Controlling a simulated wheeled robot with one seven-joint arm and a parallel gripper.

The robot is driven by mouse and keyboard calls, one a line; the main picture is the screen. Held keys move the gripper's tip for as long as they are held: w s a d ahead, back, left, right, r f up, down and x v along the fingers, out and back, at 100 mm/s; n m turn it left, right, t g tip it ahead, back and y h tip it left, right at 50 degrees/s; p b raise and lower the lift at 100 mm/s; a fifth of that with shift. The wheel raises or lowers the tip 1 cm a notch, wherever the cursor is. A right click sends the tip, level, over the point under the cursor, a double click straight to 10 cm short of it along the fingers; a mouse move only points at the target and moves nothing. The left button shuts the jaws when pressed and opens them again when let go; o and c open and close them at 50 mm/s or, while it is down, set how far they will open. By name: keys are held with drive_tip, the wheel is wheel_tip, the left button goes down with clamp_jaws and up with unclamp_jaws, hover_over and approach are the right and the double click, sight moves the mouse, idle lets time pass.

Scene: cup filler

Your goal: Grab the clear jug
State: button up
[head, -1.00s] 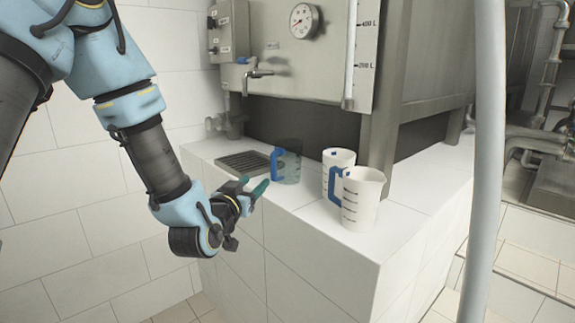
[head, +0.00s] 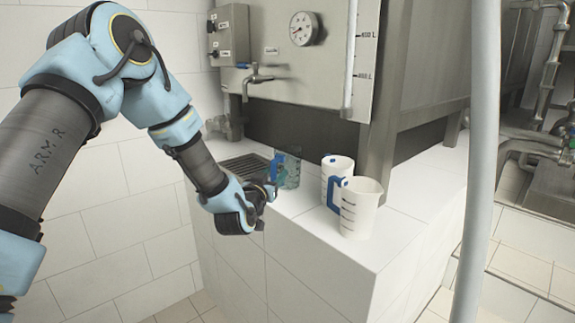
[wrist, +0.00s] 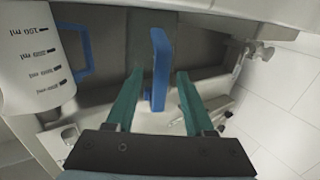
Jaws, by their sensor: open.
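The clear jug (head: 292,172) stands on the white tiled ledge, with its blue handle towards my gripper (head: 268,188). My gripper is at the jug's handle side and hides part of it. In the wrist view, the blue handle (wrist: 160,85) shows upright between the two green fingers of my open gripper (wrist: 159,74), with a gap on each side. The clear body of the jug is hard to make out there.
Two white jugs with blue handles, a front one (head: 361,210) and a rear one (head: 338,172), stand to the right on the ledge (head: 310,222). A drain grate (head: 240,167) lies behind left. A steel tank with a tap (head: 256,79) rises behind.

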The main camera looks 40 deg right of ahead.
clamp_jaws()
idle(0.4)
